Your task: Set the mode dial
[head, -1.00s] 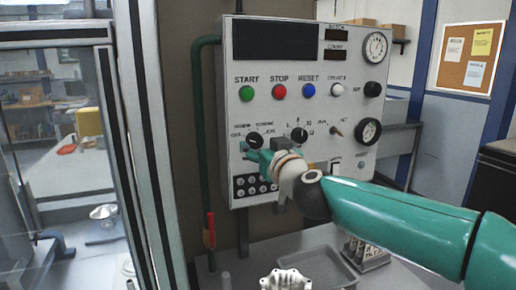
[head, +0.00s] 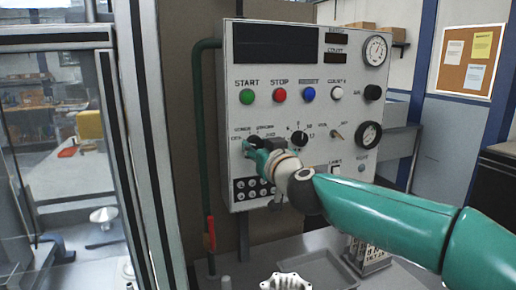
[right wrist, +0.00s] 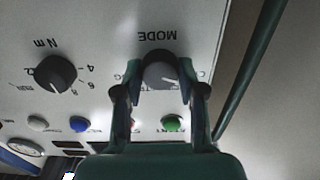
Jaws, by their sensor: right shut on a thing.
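The mode dial (right wrist: 160,74) is a dark round knob with a pale pointer line, under the upside-down word MODE in the right wrist view. In the head view the mode dial (head: 264,141) shows only in part behind my right gripper (head: 254,150). In the right wrist view the fingers of my right gripper (right wrist: 160,82) stand on either side of the knob and are shut on it. The pointer's exact label is hard to read. My left gripper is not in view.
A second black dial (head: 300,138) is close to the right of the mode dial. Green (head: 247,96), red (head: 279,95) and blue (head: 309,95) buttons sit above on the grey panel (head: 240,120). A green pipe (head: 201,130) runs down the panel's left side. A tray (head: 318,268) lies below.

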